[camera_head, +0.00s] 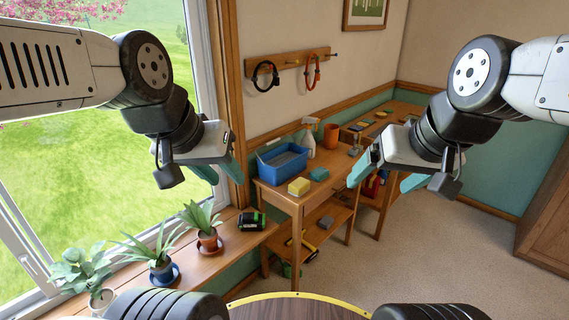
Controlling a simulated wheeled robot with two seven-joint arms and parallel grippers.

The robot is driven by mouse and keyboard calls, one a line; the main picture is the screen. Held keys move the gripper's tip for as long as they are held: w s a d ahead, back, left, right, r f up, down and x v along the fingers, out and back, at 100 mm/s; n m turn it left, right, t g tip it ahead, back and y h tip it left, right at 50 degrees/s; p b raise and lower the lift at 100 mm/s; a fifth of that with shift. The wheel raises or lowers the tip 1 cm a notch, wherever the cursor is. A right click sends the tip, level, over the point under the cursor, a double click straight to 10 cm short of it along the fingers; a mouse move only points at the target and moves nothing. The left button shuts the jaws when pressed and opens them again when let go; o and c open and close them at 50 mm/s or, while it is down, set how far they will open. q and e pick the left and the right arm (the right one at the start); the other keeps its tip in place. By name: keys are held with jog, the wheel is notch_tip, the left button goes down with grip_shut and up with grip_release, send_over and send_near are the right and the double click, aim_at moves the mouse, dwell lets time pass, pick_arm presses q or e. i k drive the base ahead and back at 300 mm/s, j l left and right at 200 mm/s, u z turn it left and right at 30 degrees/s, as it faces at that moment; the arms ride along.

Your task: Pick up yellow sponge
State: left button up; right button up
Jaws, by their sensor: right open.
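A small yellow sponge (299,187) lies on the top of a wooden table (290,199), near its front edge. A teal sponge or block (319,174) lies to its right. My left gripper (225,178) hangs in the air to the left of the table, above the window sill; its teal fingers show only partly, so its opening is unclear. My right gripper (385,181) is open and empty in the air to the right of the sponge. Neither gripper touches the sponge.
A blue bin (283,165), a spray bottle (309,142) and an orange pot (331,136) stand behind the sponge. Potted plants (205,232) and a dark green-black object (251,221) sit on the window sill. Carpet (400,250) is clear at right.

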aim_at(300, 187)
jog(key=i+l, duration=0.75)
jog(key=i, duration=0.25)
